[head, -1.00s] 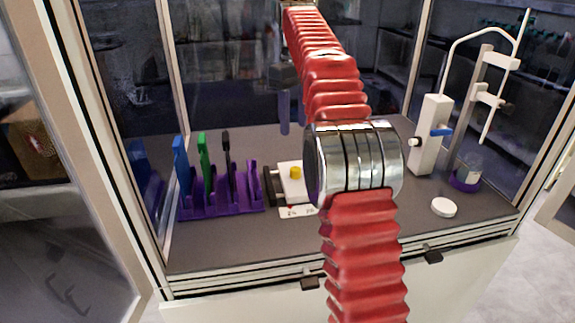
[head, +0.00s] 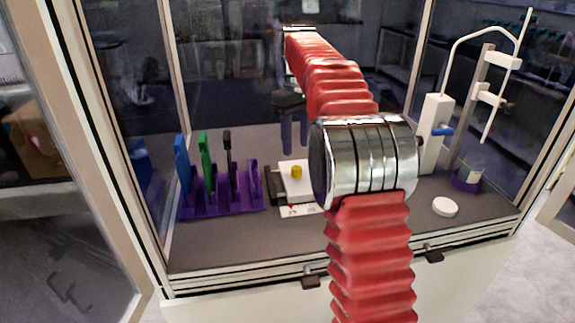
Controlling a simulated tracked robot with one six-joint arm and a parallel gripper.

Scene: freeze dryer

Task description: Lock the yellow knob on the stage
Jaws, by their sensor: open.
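The yellow knob (head: 297,172) is a small yellow cap on top of the white stage (head: 289,185), which stands on the grey work surface near the middle. My gripper (head: 293,138) hangs from the red-sleeved arm with its two dark fingers pointing down. The fingers are apart and empty. In the picture they are above the knob and apart from it; the exact height and depth between them are hard to tell. My arm's silver joint hides the right side of the stage.
A purple rack (head: 222,203) with blue, green and black tools stands left of the stage. A white stand with a tube (head: 435,135), a purple-based flask (head: 467,180) and a white lid (head: 445,206) are at right. Glass walls and metal frame posts enclose the surface.

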